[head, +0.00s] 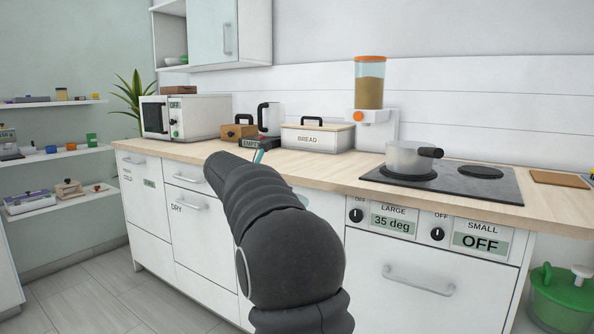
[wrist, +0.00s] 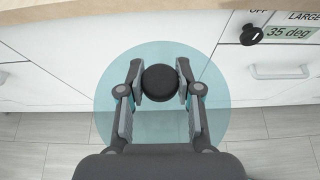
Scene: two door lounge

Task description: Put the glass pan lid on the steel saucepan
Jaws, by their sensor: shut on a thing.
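The glass pan lid (wrist: 158,122) is a pale teal see-through disc with a round black knob (wrist: 160,82). My gripper (wrist: 159,84) is shut on the knob, with one finger on each side in the wrist view. The lid hangs in front of the white cabinet fronts, over the floor. In the head view my arm hides the gripper and most of the lid. The steel saucepan (head: 405,159) stands upright on the left, larger burner of the hob, its black handle (head: 430,152) pointing right. My gripper and lid are apart from it.
The black hob (head: 450,187) has a bare right burner (head: 480,171). A bread box (head: 318,139), a dispenser (head: 370,115) and a microwave (head: 187,117) stand along the worktop (head: 310,168). The worktop's front edge and knobs lie near the arm. A green bin (head: 560,300) is at lower right.

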